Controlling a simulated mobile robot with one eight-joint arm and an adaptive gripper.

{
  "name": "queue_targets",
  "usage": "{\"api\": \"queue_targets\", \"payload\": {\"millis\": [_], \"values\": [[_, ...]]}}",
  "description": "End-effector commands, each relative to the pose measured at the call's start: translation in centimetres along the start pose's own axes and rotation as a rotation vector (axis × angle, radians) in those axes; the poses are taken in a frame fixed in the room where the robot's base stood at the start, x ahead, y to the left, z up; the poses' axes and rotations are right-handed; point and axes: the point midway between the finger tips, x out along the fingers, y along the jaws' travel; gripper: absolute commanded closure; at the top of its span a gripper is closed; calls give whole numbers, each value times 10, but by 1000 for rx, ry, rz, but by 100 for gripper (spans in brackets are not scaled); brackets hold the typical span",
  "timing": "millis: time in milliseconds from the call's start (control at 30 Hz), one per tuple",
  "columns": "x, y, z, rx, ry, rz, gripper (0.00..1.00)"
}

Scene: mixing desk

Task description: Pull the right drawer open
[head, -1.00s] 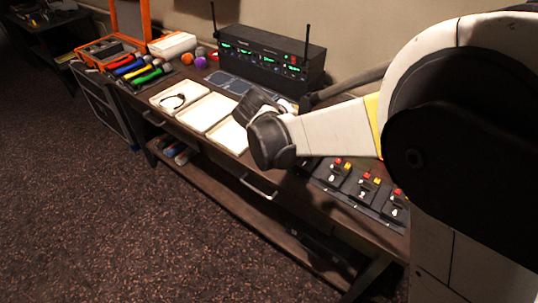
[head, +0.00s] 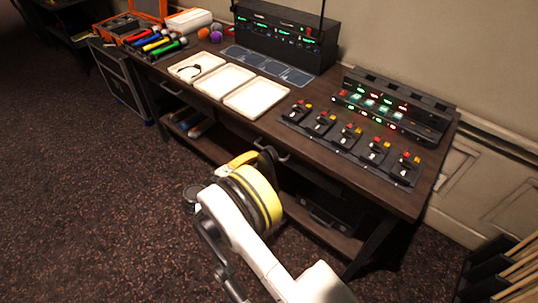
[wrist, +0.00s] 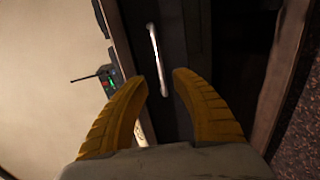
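The right drawer's handle (head: 283,157) is a silver bar on the front of the dark wooden desk, partly hidden by my gripper (head: 262,156) in the head view. The drawer front looks flush with the desk. In the wrist view my gripper (wrist: 162,80) is open, its two yellow ridged fingers apart. The bright handle (wrist: 155,50) runs lengthwise ahead of them, its lower end showing in the gap between the fingertips. Contact cannot be told. The drawer front (wrist: 186,55) is dark and shadowed.
On the desk (head: 215,103) stand cream trays (head: 257,97), a row of switch modules (head: 348,137), a lit panel (head: 385,108) and a black rack unit (head: 285,38). A lower shelf (head: 330,233) runs below. Open carpet (head: 100,200) lies in front.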

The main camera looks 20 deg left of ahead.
Motion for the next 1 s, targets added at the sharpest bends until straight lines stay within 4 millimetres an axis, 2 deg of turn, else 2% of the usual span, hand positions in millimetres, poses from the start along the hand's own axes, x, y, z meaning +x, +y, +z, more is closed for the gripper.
{"api": "queue_targets", "payload": {"millis": [33, 200, 400, 567, 800, 833, 900, 933, 1000], "values": [[12, -3, 1, 1, -4, 0, 68], [47, -3, 1, 1, -3, -1, 68], [76, -2, 0, 1, -2, -1, 68], [84, -1, 0, 1, 0, -1, 68], [85, 0, 0, 1, 0, -2, 68], [84, 0, 0, 1, 0, -2, 72], [84, 0, 0, 1, 0, -2, 93], [84, 0, 0, 1, 0, -2, 100], [84, 0, 0, 1, 0, -2, 100]]}}
